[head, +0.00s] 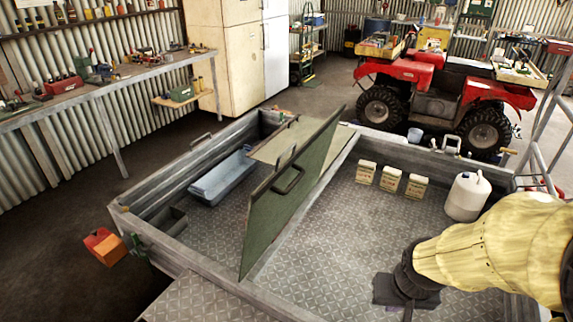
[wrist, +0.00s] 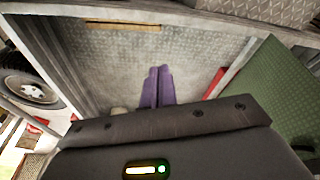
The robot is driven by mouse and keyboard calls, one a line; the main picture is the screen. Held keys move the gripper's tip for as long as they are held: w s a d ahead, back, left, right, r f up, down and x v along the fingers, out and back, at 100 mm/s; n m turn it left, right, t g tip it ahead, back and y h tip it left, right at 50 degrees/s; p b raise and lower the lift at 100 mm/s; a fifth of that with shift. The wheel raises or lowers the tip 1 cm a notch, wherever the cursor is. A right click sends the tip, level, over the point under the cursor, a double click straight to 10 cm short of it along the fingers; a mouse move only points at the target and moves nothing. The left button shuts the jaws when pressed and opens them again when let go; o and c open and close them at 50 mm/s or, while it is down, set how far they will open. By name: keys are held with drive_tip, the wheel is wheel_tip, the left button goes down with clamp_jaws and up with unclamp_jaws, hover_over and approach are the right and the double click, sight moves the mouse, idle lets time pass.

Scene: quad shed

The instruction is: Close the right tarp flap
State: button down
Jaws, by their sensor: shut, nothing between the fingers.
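The green flap (head: 300,190) stands raised and tilted along the middle divider of the metal trailer bed (head: 330,240). A dark handle is on its face toward the right compartment, which lies open. Green sheeting, apparently the same flap (wrist: 280,95), fills the right side of the wrist view. My gripper (wrist: 158,72) shows there as two purple fingers pressed together, empty, over the patterned metal floor and apart from the green surface. In the head view my yellow-sleeved arm reaches in from the right, with its dark wrist over the right compartment; the fingertips are hidden.
Several pale cartons (head: 390,180) and a white jug (head: 466,197) stand at the back of the right compartment. A blue-grey tray (head: 222,178) lies in the left one. A red quad bike (head: 440,95) is behind. Open floor lies left of the trailer.

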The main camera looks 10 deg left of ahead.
drive_tip(key=w+a+f+m+t+y, duration=0.2)
drive_tip(key=w+a+m+t+y, duration=0.25)
drive_tip(key=w+a+t, duration=0.65)
drive_tip(key=w+a+r+m+t+y+b, duration=0.1)
drive_tip(key=w+a+r+m+t+y, duration=0.2)
drive_tip(key=w+r+m, duration=0.6)
drive_tip(key=shift+a+r+m+t, duration=0.4)
drive_tip(key=shift+a+m+t, duration=0.35)
drive_tip(key=shift+a, duration=0.45)
drive_tip(key=shift+w+y, duration=0.1)
drive_tip(key=shift+y, duration=0.15)
